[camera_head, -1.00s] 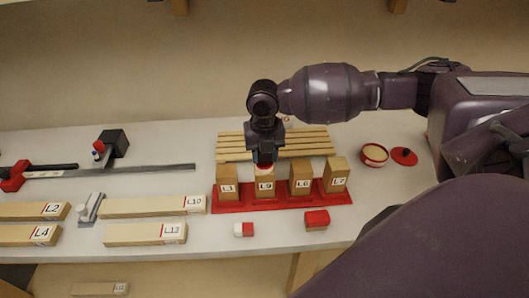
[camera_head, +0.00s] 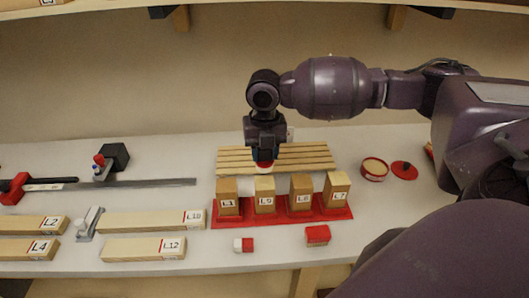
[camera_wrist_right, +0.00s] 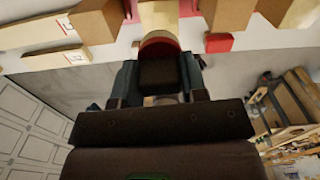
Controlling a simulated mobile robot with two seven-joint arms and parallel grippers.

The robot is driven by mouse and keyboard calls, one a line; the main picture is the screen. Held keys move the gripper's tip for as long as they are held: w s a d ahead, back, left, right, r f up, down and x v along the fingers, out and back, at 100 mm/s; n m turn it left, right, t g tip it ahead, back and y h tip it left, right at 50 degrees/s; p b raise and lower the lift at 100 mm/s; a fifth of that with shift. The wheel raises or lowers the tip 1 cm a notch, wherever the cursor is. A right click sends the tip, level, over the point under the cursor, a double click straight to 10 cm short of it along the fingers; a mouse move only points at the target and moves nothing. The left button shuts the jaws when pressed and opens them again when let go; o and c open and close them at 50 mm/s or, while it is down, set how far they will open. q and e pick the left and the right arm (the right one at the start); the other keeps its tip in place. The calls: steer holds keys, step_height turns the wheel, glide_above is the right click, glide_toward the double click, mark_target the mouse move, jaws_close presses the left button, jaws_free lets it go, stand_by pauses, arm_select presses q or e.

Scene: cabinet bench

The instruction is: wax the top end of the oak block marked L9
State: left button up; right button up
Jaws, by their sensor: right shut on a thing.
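The oak block marked L9 (camera_head: 265,203) stands upright in a red rack (camera_head: 283,217), second from the left. Its pale top end (camera_head: 264,183) shows in the head view. My right gripper (camera_head: 264,160) is just above and behind that top, shut on a small round red-and-white applicator (camera_head: 264,167). The applicator (camera_wrist_right: 159,43) also shows in the right wrist view, below a pale block end. A gap seems to show between applicator and block in the head view. An open red tin of pale wax (camera_head: 374,169) stands to the right. My left gripper is not in view.
Blocks L1 (camera_head: 227,200), one probably marked L6 (camera_head: 301,198), and L7 (camera_head: 336,193) share the rack. Slats (camera_head: 300,157) lie behind it. A red lid (camera_head: 404,170) lies beside the tin. A red-and-white piece (camera_head: 243,245) and a red brush-like block (camera_head: 317,235) lie in front.

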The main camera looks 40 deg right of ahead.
steer(key=shift+r, duration=1.5)
